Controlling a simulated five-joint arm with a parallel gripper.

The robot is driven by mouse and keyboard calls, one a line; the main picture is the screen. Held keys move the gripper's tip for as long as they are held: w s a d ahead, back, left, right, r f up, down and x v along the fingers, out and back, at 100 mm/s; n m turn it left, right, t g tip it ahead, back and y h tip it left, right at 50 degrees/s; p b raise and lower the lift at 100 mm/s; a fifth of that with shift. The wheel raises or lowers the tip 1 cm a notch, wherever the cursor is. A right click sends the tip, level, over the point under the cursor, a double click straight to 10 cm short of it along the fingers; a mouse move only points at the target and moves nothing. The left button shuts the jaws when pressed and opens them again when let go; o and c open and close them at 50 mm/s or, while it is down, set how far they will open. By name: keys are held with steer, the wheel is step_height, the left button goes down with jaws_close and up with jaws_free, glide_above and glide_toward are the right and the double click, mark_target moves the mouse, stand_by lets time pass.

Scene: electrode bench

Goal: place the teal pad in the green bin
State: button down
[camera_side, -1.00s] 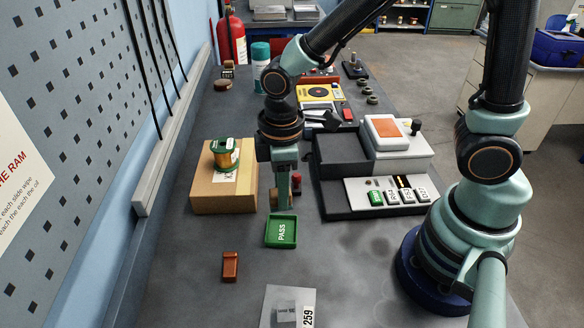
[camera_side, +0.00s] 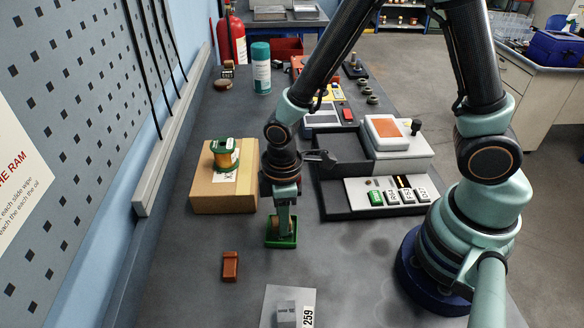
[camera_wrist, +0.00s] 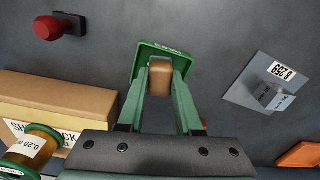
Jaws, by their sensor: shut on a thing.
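The green bin (camera_side: 281,243) is a small shallow tray on the bench, left of centre in the side view. It also shows at the top middle of the wrist view (camera_wrist: 143,56). My gripper (camera_side: 283,229) points down over the bin. In the wrist view my gripper (camera_wrist: 160,84) is shut on a tan-brown block (camera_wrist: 160,72), which overlaps the bin's inside. I cannot tell whether the block touches the bin floor. I cannot make out a teal pad in either view.
An orange-brown block (camera_side: 230,266) lies in front of the bin. A grey block (camera_side: 286,312) sits on a plate labelled 259. A cardboard box (camera_side: 225,195) with a green spool (camera_side: 225,154) stands behind left. A dark tray (camera_side: 343,153) is to the right. A red knob (camera_wrist: 48,27) stands nearby.

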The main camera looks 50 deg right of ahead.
steer(key=shift+f, duration=0.1)
steer(key=c, duration=0.6)
jaws_free()
step_height(320, 180, up, 12)
steer(key=d+r+m+t, duration=0.1)
steer(key=d+r+m, duration=0.2)
steer(key=d, duration=0.1)
steer(key=d+r+m+t, duration=0.2)
steer(key=d+r+m, duration=0.1)
steer(key=d+r, duration=0.1)
steer(key=s+d+r+m+t, duration=0.1)
steer(key=d+r+m+t, duration=0.1)
steer(key=d+r+m, duration=0.2)
steer(key=shift+d+r, duration=0.1)
steer(key=shift+d, duration=0.2)
